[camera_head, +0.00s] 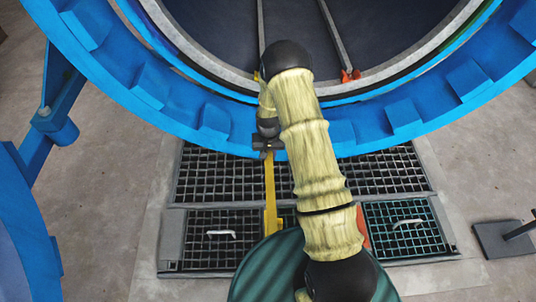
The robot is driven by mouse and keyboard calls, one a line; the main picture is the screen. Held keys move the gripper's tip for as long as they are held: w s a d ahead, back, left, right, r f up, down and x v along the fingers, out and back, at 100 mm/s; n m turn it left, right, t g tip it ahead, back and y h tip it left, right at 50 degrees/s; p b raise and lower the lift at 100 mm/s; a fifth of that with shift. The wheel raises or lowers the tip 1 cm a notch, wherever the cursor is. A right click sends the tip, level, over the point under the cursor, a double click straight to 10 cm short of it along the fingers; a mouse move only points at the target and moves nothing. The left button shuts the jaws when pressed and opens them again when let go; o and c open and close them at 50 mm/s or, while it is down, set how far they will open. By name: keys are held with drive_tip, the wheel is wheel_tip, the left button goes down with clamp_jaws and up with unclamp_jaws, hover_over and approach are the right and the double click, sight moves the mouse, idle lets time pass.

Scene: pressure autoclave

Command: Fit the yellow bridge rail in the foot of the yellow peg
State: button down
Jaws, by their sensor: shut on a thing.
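The yellow bridge rail (270,186) is a narrow bar running from my gripper down the picture over the floor grating, with a wider yellow block at its near end. My gripper (268,150) is shut on the rail near its far visible part, just below the blue rim of the autoclave mouth. A small yellow bit, apparently the yellow peg (257,76), shows at the chamber's lower edge by the left inner track. My arm hides most of it. Its foot and any contact with the rail cannot be made out.
The blue autoclave ring (180,117) has raised lugs. Two grey tracks lie inside, the right one ending at a red peg (350,75). An orange-red piece (362,228) shows beside my arm. Grated floor panels (215,236) have handles. A dark stand (505,238) is at right.

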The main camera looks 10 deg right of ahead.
drive_tip(key=shift+s+f+b, duration=0.1)
drive_tip(key=shift+f+b, duration=0.45)
drive_tip(key=shift+f, duration=0.65)
idle(1.3)
drive_tip(key=shift+r, duration=0.1)
drive_tip(key=shift+r+p, duration=1.1)
drive_tip(key=shift+r, duration=0.25)
drive_tip(key=shift+f, duration=0.2)
drive_tip(key=shift+p, duration=0.55)
idle(2.1)
